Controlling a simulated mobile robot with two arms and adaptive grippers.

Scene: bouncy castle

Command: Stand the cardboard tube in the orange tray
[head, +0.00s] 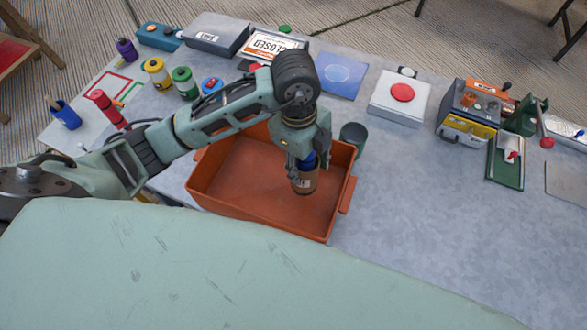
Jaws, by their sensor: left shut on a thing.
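The orange tray (225,180) stands on the grey table, partly covered by my left arm at its back edge. The cardboard tube (304,184) is brown with a blue part near its top, and it is roughly upright over the right half of the tray. My left gripper (307,160) points down and is shut on the tube. I cannot tell whether the tube's lower end touches the tray floor. My right gripper is out of view.
A dark green cup (353,136) stands close to the tray's right back corner. A white box with a red button (401,94), a blue sheet (340,74) and several coloured canisters lie farther back. A toolbox (467,119) stands at the right.

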